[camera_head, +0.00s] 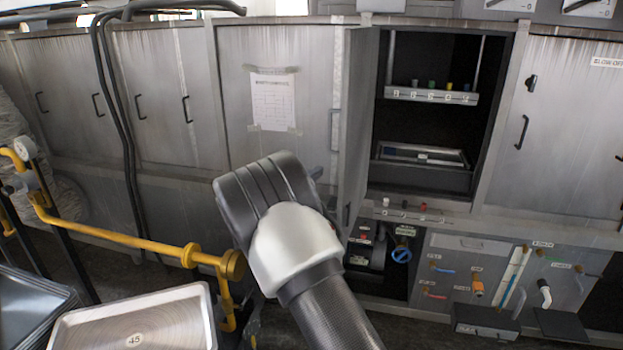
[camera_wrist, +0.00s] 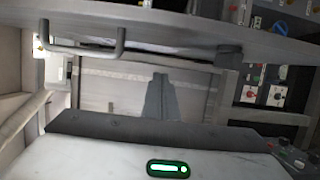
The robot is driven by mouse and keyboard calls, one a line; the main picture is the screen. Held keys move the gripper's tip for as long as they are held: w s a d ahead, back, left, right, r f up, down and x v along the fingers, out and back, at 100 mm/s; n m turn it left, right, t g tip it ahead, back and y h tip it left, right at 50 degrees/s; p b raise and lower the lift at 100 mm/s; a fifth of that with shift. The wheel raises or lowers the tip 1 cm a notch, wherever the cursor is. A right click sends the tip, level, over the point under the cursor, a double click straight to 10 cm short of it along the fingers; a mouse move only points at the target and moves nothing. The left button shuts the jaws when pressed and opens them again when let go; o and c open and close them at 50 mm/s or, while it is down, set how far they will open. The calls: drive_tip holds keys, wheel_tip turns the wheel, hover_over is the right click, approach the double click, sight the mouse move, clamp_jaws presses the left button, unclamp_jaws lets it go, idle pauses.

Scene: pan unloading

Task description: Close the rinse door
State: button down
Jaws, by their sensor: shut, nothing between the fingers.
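A grey metal door (camera_head: 358,130) stands swung open at the left edge of a dark open compartment (camera_head: 432,115). No rinse label is legible on it. In the wrist view a grey door panel (camera_wrist: 190,30) with a bar handle (camera_wrist: 85,48) crosses the top of the picture. My gripper (camera_wrist: 160,78) is shut and empty below that panel, to the right of the handle. In the head view my dark wrist is left of the open door, close to it in the picture; the fingertips are mostly hidden there. I cannot tell whether they touch the door.
Inside the compartment are a shelf with small coloured knobs (camera_head: 431,95) and a tray (camera_head: 422,155). A closed door (camera_head: 565,120) is to the right. Valves and pipes, one with a blue handwheel (camera_head: 401,255), are below. A yellow pipe (camera_head: 120,238) and metal pans (camera_head: 135,325) are at left.

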drive_tip(key=d, duration=0.2)
drive_tip(key=w+d, duration=0.1)
drive_tip(key=d, duration=0.1)
drive_tip(key=w+d, duration=0.1)
drive_tip(key=d, duration=0.1)
drive_tip(key=shift+w, duration=0.2)
drive_tip(key=shift+s+d, duration=0.15)
drive_tip(key=shift+d, duration=0.2)
